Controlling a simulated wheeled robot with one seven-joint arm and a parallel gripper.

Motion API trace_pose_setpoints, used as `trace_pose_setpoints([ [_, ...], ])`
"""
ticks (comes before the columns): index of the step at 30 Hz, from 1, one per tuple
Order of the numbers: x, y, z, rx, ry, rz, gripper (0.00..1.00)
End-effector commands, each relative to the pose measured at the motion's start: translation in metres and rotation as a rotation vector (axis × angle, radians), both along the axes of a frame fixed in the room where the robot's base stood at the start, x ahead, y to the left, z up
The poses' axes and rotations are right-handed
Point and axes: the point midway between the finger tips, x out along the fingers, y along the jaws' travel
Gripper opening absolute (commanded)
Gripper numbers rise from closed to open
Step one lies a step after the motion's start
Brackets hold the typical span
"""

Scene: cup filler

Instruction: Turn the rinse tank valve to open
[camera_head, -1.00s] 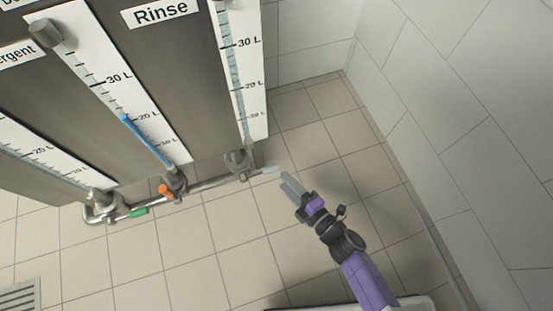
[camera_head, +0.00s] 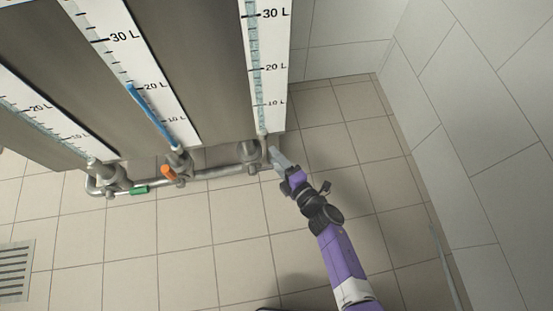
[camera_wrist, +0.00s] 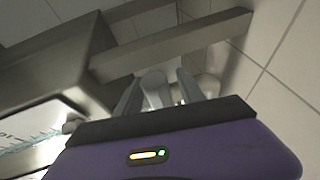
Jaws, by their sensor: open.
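The rightmost valve (camera_head: 250,153) sits on the pipe under the right gauge, at the lower right corner of the tank cabinet. The Rinse label is out of the head view now. My gripper (camera_head: 275,154) is at the right side of this valve and hides its pale handle. In the wrist view my gripper (camera_wrist: 160,92) has its two fingers apart. A rounded pale grey lever (camera_wrist: 154,86) shows between them, and I cannot tell whether they touch it.
A metal pipe (camera_head: 215,172) runs left along the cabinet's foot to valves with an orange handle (camera_head: 168,172) and a green handle (camera_head: 139,190). A tiled wall (camera_head: 480,110) stands at the right. A floor grate (camera_head: 15,272) lies at the left. The tiled floor between is open.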

Motion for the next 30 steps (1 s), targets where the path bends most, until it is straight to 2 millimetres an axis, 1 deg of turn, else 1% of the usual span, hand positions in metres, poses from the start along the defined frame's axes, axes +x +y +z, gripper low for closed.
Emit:
trace_pose_setpoints([
  [6,0.0003,0.0001,-0.0001,0.0,0.001,0.0,0.46],
  [7,0.0003,0.0001,-0.0001,0.0,0.001,0.0,0.44],
  [11,0.0003,0.0001,0.0,0.001,0.001,0.0,0.18],
  [12,0.0002,0.0001,0.0001,0.001,0.001,0.0,0.11],
  [14,0.0002,0.0001,0.0001,0.001,0.001,0.0,0.0],
  [30,0.0001,-0.0002,0.0001,0.001,0.001,0.0,0.0],
])
